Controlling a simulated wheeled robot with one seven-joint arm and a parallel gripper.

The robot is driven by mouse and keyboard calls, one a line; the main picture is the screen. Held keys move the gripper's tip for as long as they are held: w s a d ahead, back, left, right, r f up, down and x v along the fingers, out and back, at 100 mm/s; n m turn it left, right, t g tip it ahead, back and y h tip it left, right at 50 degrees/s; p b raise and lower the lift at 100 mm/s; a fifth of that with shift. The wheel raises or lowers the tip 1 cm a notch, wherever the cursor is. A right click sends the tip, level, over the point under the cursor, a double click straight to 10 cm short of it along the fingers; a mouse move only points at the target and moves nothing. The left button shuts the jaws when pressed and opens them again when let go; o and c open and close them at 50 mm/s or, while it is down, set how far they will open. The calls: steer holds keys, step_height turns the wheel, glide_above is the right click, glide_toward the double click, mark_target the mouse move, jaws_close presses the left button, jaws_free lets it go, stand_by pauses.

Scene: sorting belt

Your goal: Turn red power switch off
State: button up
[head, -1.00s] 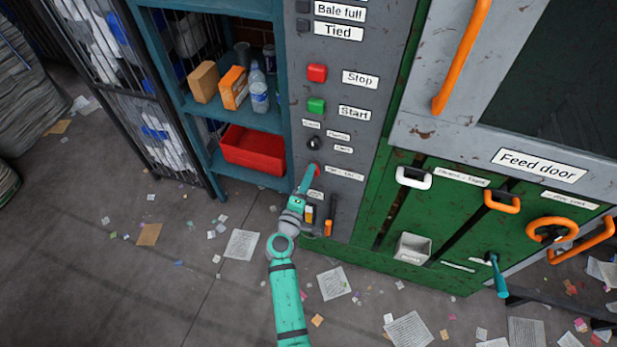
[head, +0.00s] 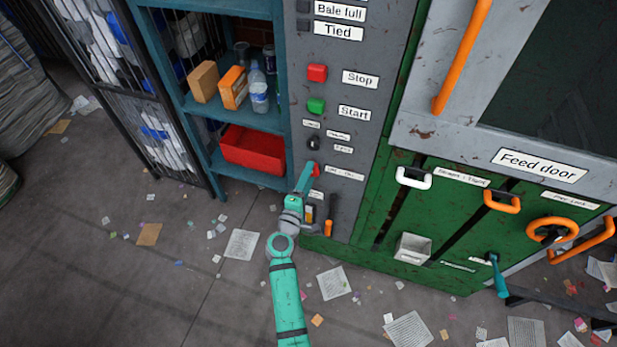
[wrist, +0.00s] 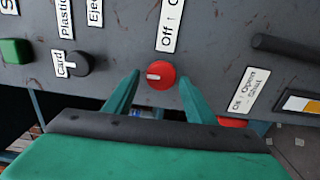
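The red power switch (wrist: 161,75) is a round red knob on the grey panel, with a short white mark pointing left in the wrist view. A white label (wrist: 170,22) beside it starts with "Off" and an arrow. My gripper (wrist: 160,92) is open, with one teal finger on each side of the knob. I cannot tell whether the fingers touch it. In the head view my gripper (head: 309,172) is at the lower panel and hides part of the red knob (head: 317,170).
A black selector knob (wrist: 77,64) and the green Start button (wrist: 14,51) are to the left in the wrist view. A black handle (wrist: 283,48) is to the right. A shelf with a red bin (head: 253,150) stands left of the panel. Papers litter the floor.

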steer(key=shift+s+f, duration=0.1)
steer(key=v, duration=1)
steer(key=shift+s+a, duration=0.15)
steer(key=shift+s, duration=0.2)
steer(key=s+f+m+g+y, duration=0.2)
steer(key=s+f+m, duration=0.15)
steer(key=s, duration=0.65)
steer(key=s+f+m+g+y, duration=0.1)
steer(key=s+f+m+y, duration=0.2)
steer(key=s, duration=0.7)
steer(key=s+d+r+m+t, duration=0.1)
steer(key=s+d+r+m, duration=0.3)
steer(key=s+r+m, duration=0.4)
steer(key=s+r, duration=0.5)
steer(key=s, duration=0.4)
steer(key=shift+r+y, duration=0.3)
steer(key=shift+d, duration=0.1)
steer(key=shift+c, duration=0.2)
